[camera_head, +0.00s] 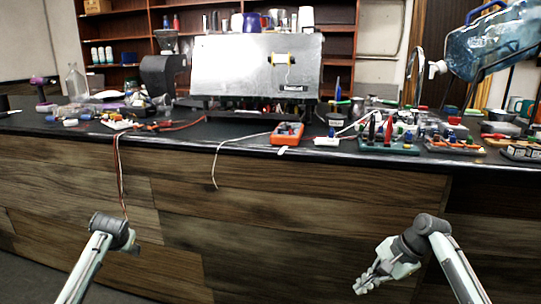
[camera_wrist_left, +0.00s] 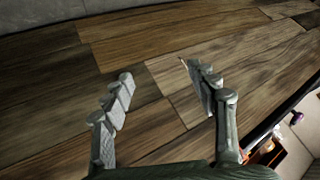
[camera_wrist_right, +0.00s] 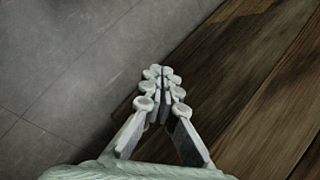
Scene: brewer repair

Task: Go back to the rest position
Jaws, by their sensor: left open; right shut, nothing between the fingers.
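My right gripper (camera_head: 364,286) is in front of the counter's wooden front, below the counter top, pointing down and left in the head view. In the right wrist view the right gripper (camera_wrist_right: 161,73) has its fingertips together with nothing between them. My left arm stands at the lower left of the head view, its wrist in front of the wood panel; its fingers are not clear there. In the left wrist view the left gripper (camera_wrist_left: 158,78) has its fingers spread wide and empty, facing the wood panels.
The dark counter top (camera_head: 230,138) spans the view, with a metal brewer (camera_head: 256,70), an orange meter (camera_head: 287,134), tool holders and cables on it. Two cables hang over its front edge, one near my left wrist. A large water bottle (camera_head: 492,45) is at upper right. Grey floor (camera_wrist_right: 70,60) lies below.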

